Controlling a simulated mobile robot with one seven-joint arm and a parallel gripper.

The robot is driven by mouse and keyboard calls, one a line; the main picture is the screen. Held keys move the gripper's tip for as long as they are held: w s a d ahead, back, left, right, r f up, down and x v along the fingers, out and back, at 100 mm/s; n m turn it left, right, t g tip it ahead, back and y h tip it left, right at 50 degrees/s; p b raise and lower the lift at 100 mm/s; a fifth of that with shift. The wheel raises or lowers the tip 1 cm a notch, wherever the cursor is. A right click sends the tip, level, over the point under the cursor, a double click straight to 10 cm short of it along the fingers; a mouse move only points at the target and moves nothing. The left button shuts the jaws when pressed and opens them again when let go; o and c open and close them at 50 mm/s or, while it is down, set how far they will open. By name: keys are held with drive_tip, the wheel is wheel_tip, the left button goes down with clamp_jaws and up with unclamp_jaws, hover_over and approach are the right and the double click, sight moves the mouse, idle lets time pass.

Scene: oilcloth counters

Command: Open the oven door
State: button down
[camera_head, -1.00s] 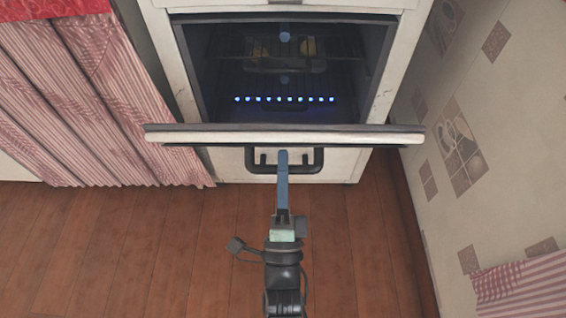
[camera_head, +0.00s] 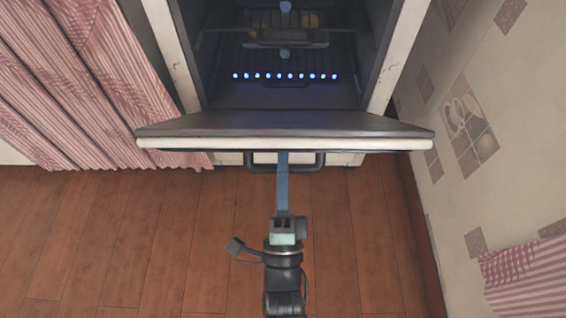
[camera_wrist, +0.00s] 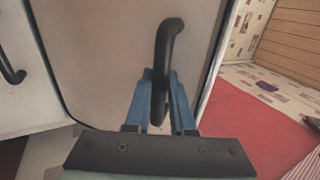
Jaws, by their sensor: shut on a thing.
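The oven door (camera_head: 285,130) is part open, tilted outward and down from its bottom edge. Its inner face and top edge show in the head view, with the lit cavity (camera_head: 285,80) above and behind it. In the wrist view, the door's outer face (camera_wrist: 100,60) carries a dark bar handle (camera_wrist: 166,45). The blue fingers of my gripper (camera_wrist: 163,88) are shut around this handle. In the head view, my gripper (camera_head: 283,154) reaches the underside of the door's top edge, which hides the door handle.
A lower panel with its own dark handle (camera_head: 300,166) sits beneath the door; that handle also shows in the wrist view (camera_wrist: 10,72). Striped curtains (camera_head: 75,80) hang on the left and a tiled wall (camera_head: 500,120) stands on the right. The wooden floor (camera_head: 150,240) in front is clear.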

drive_tip(key=c, duration=0.8)
unclamp_jaws()
